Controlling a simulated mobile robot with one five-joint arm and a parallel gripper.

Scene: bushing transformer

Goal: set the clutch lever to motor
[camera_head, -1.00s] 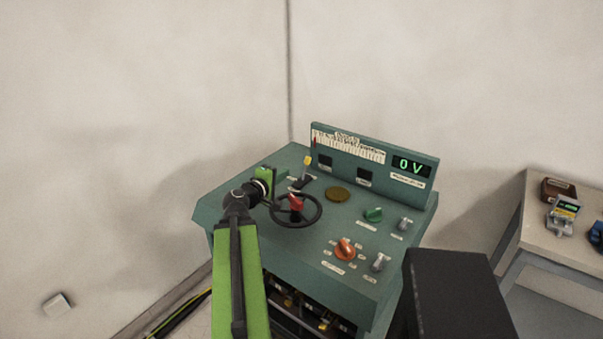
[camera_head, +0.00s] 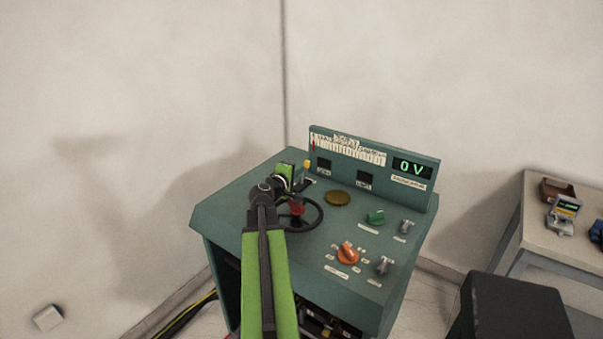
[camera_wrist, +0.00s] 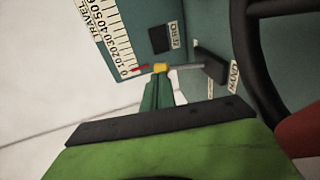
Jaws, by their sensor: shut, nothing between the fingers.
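The clutch lever has a yellow knob (camera_head: 307,164) at the back left of the green console, by the travel scale. In the wrist view the yellow knob (camera_wrist: 160,68) sits on a thin rod from a black base (camera_wrist: 209,65). A "HAND" label (camera_wrist: 235,76) is beside the base; I cannot read a motor label. My gripper (camera_head: 290,170) is just left of the lever in the head view. In the wrist view its shut, empty fingers (camera_wrist: 158,84) end close below the knob; whether they touch it is unclear.
A black handwheel (camera_head: 318,215) with a red part (camera_head: 297,208) is close to my wrist, partly hidden by my arm. Green (camera_head: 375,217) and orange (camera_head: 347,254) knobs are to the right. A side table (camera_head: 537,205) stands at far right.

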